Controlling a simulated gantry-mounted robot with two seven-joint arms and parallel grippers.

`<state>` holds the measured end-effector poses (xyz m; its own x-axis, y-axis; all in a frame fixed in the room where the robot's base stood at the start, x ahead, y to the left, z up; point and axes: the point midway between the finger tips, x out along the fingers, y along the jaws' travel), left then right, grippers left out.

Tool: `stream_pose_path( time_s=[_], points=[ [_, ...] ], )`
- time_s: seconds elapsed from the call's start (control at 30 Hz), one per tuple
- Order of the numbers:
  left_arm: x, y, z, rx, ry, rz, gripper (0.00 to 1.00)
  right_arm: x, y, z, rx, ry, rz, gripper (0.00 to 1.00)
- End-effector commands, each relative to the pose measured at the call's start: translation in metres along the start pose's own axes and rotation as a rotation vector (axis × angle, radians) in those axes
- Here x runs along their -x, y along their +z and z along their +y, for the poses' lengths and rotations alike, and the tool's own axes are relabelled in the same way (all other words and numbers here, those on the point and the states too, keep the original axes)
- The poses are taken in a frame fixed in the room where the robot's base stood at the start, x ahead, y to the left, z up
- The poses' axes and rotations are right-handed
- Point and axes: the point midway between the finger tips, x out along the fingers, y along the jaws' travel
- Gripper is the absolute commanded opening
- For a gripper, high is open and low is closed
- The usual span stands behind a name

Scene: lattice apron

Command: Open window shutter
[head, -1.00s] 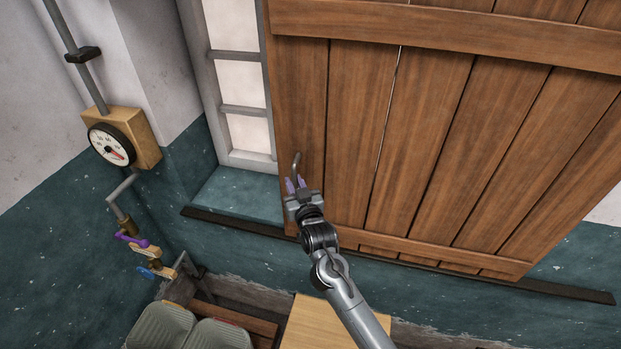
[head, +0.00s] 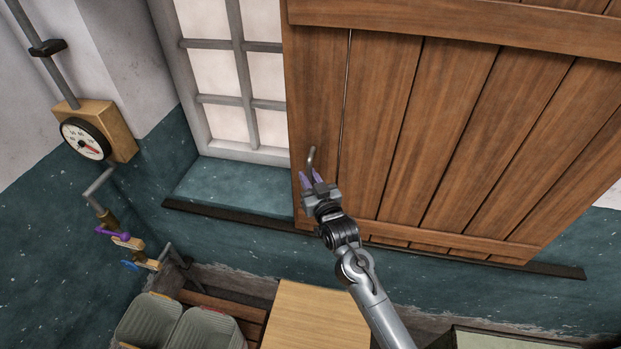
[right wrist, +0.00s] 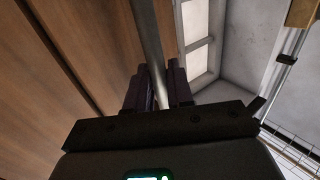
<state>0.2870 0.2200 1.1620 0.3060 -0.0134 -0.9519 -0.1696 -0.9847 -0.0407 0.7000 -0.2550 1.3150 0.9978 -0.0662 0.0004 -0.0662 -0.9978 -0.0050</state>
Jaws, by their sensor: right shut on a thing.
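The wooden shutter (head: 440,130) is a plank panel covering the right part of the window (head: 222,85). The window's left panes are bare. A grey metal handle (head: 311,158) stands on the shutter near its lower left edge. My right gripper (head: 312,180) has its purple fingers closed around this handle. In the right wrist view the handle bar (right wrist: 150,50) runs up between the two dark fingers, with the shutter planks (right wrist: 60,60) at left. My left gripper is not in view.
A gauge (head: 86,139) on a wooden block and a pipe with purple and blue valves (head: 117,236) are on the left wall. The sill (head: 235,190) left of the shutter is clear. Grey bins (head: 150,322) and a wooden box top (head: 315,315) stand below.

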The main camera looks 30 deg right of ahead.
Motion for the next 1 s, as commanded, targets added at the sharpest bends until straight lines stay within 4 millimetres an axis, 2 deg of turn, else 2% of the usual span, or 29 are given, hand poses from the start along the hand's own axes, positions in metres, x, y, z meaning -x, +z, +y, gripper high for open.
stream_pose_path(
  time_s=[0.03, 0.13, 0.43, 0.57, 0.77, 1.0],
  points=[
    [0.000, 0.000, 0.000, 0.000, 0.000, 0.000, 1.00, 0.000, -0.001, 0.000, 0.000, 0.001, 0.001, 0.25],
    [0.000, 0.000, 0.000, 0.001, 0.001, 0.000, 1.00, 0.000, -0.001, 0.000, 0.000, 0.001, 0.001, 0.39],
    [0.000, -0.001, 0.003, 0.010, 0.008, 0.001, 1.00, 0.001, 0.000, 0.000, 0.000, 0.001, 0.000, 0.39],
    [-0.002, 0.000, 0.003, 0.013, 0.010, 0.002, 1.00, 0.007, 0.002, 0.000, 0.001, 0.000, 0.000, 0.39],
    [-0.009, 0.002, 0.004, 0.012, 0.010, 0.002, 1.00, 0.032, 0.003, 0.000, 0.001, 0.000, 0.000, 0.39],
    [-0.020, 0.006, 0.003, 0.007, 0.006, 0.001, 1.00, 0.073, 0.003, 0.000, 0.000, 0.001, -0.001, 0.39]
  ],
)
